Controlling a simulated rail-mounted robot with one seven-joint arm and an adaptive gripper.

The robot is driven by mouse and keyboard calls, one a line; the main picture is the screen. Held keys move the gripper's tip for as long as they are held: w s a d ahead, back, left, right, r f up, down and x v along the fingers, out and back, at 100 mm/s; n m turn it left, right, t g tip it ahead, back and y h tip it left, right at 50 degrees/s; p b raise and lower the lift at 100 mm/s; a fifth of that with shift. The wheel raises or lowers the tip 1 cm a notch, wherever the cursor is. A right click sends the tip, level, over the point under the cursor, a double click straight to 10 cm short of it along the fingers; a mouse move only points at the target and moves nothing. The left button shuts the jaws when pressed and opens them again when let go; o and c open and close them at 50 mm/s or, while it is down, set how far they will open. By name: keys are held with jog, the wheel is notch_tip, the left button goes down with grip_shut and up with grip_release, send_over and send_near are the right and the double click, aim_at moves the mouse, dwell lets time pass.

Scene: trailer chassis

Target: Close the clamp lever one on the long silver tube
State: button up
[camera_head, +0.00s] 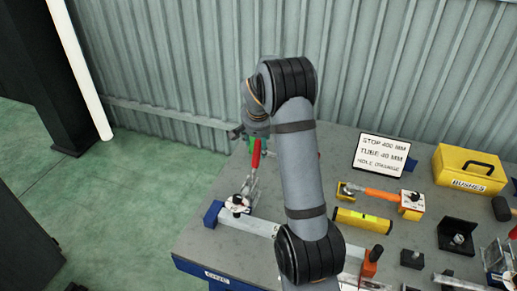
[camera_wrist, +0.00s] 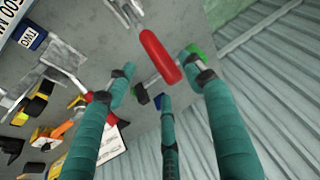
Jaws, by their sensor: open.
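The red clamp lever (camera_head: 256,153) stands raised on its metal linkage (camera_head: 250,186) near the left end of the long silver tube (camera_head: 262,227). The front bench edge below carries a label reading ONE (camera_head: 216,276). In the wrist view the red lever (camera_wrist: 160,56) lies between my spread teal fingers, near their tips. My gripper (camera_head: 248,133) is open at the lever's upper end, partly hidden by my arm; it also shows in the wrist view (camera_wrist: 158,76). I cannot tell whether a finger touches the lever. My arm covers the middle of the tube.
A yellow box (camera_head: 470,169), a white sign (camera_head: 383,154), an orange-handled tool (camera_head: 382,196) and a yellow level (camera_head: 363,220) are on the bench right of my arm. A second red handle (camera_wrist: 75,88) shows behind a finger. A corrugated wall (camera_head: 190,70) stands behind the bench.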

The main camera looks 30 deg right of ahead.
aim_at(255, 165)
jog(key=p+x, duration=0.1)
jog(key=x, duration=0.5)
jog(key=shift+w+f, duration=0.1)
jog(key=shift+c, duration=1.3)
grip_shut()
